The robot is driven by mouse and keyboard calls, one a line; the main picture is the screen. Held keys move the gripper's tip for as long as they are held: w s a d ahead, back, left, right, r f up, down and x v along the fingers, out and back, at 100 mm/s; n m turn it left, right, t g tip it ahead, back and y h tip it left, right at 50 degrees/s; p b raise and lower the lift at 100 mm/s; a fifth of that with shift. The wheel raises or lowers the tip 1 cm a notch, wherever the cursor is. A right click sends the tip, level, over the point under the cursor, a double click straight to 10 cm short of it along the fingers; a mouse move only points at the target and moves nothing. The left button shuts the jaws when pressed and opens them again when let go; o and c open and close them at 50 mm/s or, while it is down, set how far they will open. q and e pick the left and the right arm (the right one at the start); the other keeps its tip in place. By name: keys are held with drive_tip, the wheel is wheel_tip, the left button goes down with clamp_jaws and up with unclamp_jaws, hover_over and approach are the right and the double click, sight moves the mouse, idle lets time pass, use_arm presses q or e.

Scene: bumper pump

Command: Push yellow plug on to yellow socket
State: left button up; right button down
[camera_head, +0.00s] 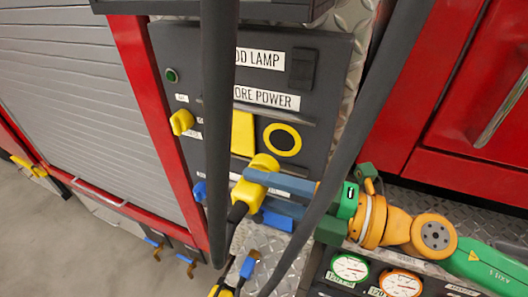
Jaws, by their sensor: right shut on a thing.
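The yellow plug (243,190) has a black cable hanging from its lower end. It is tilted in front of the lower part of the dark panel. My right gripper (257,192), with blue fingers, reaches in from the right and is shut on it. The yellow socket (282,139) is a round yellow ring with a dark centre on the panel. The plug is apart from the ring, below and slightly left of it in the picture. A flat yellow piece (243,132) sits left of the ring. My left gripper does not show.
A thick dark vertical bar or hose (218,120) and a diagonal one (365,130) cross in front of the panel. A yellow knob (181,122) is on its left. Gauges (350,268) are at lower right. Blue-handled fittings (187,261) stick out below.

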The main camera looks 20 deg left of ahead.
sight(276, 166)
drive_tip(key=shift+s+f+b, duration=0.2)
drive_tip(key=shift+b, duration=0.2)
drive_tip(key=w+b, duration=0.3)
drive_tip(key=w, duration=0.2)
drive_tip(key=shift+d, duration=0.1)
drive_tip(key=shift+w+r, duration=0.2)
drive_tip(key=shift+w, duration=0.15)
drive_tip(key=shift+w+d, duration=0.1)
drive_tip(key=shift+w, duration=0.1)
drive_tip(key=shift+w+d, duration=0.1)
drive_tip(key=shift+w, duration=0.05)
